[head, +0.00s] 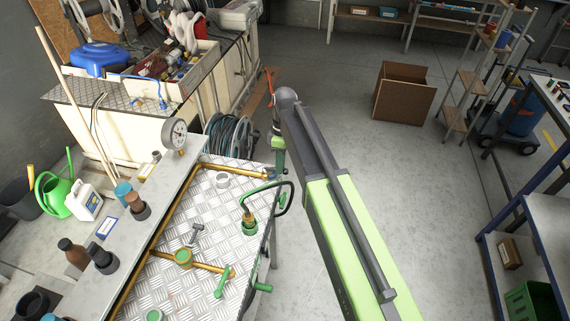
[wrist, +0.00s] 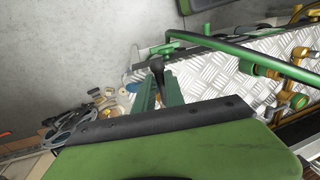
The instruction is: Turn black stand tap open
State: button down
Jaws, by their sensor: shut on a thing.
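In the wrist view, a black tap handle (wrist: 157,66) sits between the green fingers of my gripper (wrist: 158,84), which is shut on it. In the head view, my gripper (head: 279,166) points down at the far right corner of the metal-topped bench, beside the end of a brass pipe (head: 250,170). The handle cannot be made out there, and my gripper and arm hide part of that corner. How far the tap is turned cannot be told.
A green hose loop (head: 289,196) stands just below my gripper, by a green-and-brass fitting (head: 249,225). A pressure gauge (head: 175,134) is at the bench's back left. A coiled hose (head: 229,140) lies behind. Open floor lies right, with a cardboard box (head: 403,92).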

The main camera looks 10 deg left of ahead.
jog(key=shift+d, duration=0.4)
jog(key=c, duration=1.4)
grip_release()
jog(key=shift+s+a+f, duration=0.1)
jog(key=shift+s, duration=0.05)
jog(key=shift+c, duration=0.2)
jog(key=shift+a, duration=0.2)
jog(key=shift+r, duration=0.2)
jog(key=w+r+p, duration=0.3)
jog(key=r+p, duration=1.3)
jog(key=p, duration=0.1)
jog(key=shift+w+r, duration=0.2)
jog(key=shift+r, duration=0.2)
jog(key=shift+d, duration=0.1)
